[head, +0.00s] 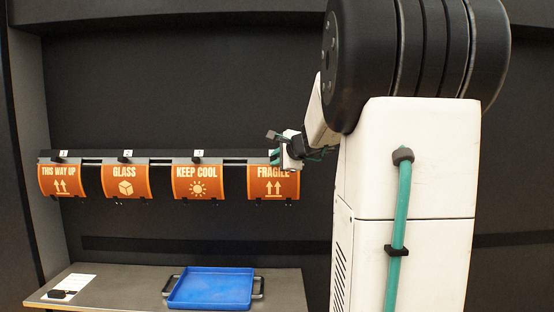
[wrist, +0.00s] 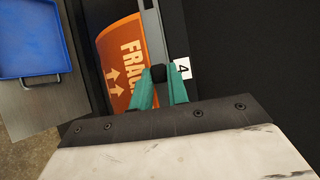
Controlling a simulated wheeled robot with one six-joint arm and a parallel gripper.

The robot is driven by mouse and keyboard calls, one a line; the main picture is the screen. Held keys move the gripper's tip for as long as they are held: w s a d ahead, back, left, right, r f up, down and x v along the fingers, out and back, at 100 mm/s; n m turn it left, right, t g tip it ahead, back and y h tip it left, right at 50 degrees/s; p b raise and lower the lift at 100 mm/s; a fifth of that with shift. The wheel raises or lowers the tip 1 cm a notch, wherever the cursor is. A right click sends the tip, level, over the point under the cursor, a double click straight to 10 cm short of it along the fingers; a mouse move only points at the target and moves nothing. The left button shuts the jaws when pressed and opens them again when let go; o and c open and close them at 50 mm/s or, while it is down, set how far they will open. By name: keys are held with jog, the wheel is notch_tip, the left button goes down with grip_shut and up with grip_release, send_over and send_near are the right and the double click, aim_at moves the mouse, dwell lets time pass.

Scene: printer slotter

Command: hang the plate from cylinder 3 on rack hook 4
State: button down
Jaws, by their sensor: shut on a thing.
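The orange FRAGILE plate (head: 273,183) is at the right end of the rack (head: 222,154), level with the other plates. It also shows in the wrist view (wrist: 122,62), beside a grey bar. My gripper (head: 277,150) is at the plate's top edge. In the wrist view its teal fingers (wrist: 162,74) are shut on a small black knob at the plate's top. A white label with a 4 (wrist: 182,69) is right beside the fingers. Hook 4 itself is hidden by the gripper, so I cannot tell whether the plate rests on it.
THIS WAY UP (head: 60,180), GLASS (head: 126,181) and KEEP COOL (head: 198,181) plates hang to the left. Below, a grey table (head: 120,285) bears a blue tray (head: 212,288) and a white paper sheet (head: 73,283). The wall is close behind the rack.

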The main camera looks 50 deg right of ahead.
dwell(0.3)
jog(key=c, duration=1.3)
grip_release()
jog(key=v, duration=0.7)
jog(key=shift+s+a+r, duration=0.1)
jog(key=shift+s, duration=0.2)
